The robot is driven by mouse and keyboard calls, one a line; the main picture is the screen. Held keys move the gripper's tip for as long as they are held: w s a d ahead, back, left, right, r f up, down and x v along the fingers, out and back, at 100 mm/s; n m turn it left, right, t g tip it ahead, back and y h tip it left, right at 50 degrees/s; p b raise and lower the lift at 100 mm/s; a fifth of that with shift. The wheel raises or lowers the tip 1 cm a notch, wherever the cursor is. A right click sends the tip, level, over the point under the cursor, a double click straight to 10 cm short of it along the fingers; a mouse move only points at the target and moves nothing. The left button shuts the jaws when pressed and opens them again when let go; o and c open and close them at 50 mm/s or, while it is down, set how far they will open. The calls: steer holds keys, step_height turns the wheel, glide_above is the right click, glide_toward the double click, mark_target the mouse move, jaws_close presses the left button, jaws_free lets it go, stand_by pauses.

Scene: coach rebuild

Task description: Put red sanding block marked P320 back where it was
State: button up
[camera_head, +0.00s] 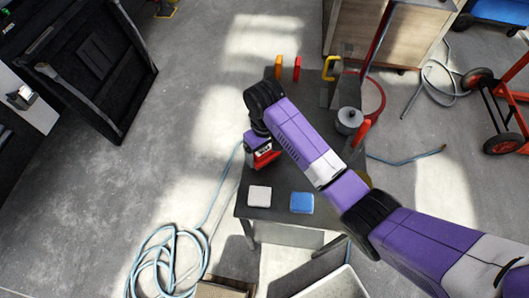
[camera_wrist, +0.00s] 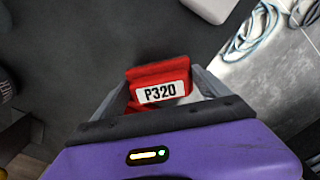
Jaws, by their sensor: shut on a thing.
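The red sanding block (camera_wrist: 158,88) with a white label reading P320 is between the two grey fingers of my gripper (camera_wrist: 160,84) in the wrist view. My gripper is shut on it. In the head view the red block (camera_head: 264,158) shows below my gripper (camera_head: 262,146), at the left side of the dark table (camera_head: 243,212). I cannot tell whether the block touches the tabletop. Part of the block is hidden by my gripper.
A white block (camera_head: 259,196) and a blue block (camera_head: 302,203) lie near the table's front edge. Orange, red and yellow-handled tools (camera_head: 297,68) are at the back. A grey round canister (camera_head: 349,120) stands at the right. A hose (camera_head: 165,265) lies coiled on the floor.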

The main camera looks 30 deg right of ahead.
mark_target(265, 150)
steer(key=shift+f, duration=0.7)
steer(key=o, duration=1)
steer(key=shift+f, duration=0.1)
step_height(265, 150, up, 12)
steer(key=shift+f+p, duration=0.25)
steer(key=shift+p, duration=0.45)
steer(key=shift+r+p, duration=0.4)
